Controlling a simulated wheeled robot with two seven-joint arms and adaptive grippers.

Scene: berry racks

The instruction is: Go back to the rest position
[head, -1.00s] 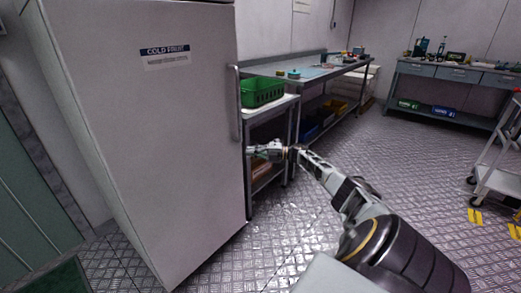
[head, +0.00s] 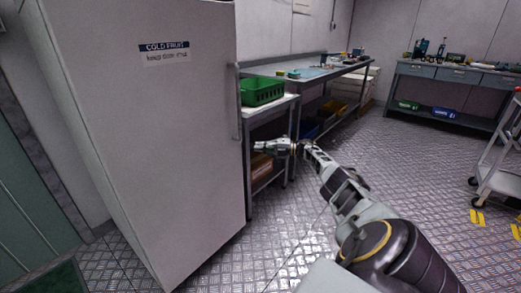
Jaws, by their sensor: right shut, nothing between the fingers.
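My right gripper (head: 260,147) is at the end of my right arm, which reaches in from the lower right. It is shut and empty, just right of the cold cabinet's front edge and in front of the small side table's lower part. The white cold cabinet (head: 185,150) with a "COLD FRUIT" label and a vertical handle (head: 239,103) stands at the left with its door shut. My left gripper is not in view.
A green crate (head: 262,92) sits on the small side table (head: 283,103). A long metal bench (head: 345,69) runs behind it. Another workbench (head: 455,75) stands at the back right, and a white cart (head: 500,180) at the right edge. The patterned floor between is clear.

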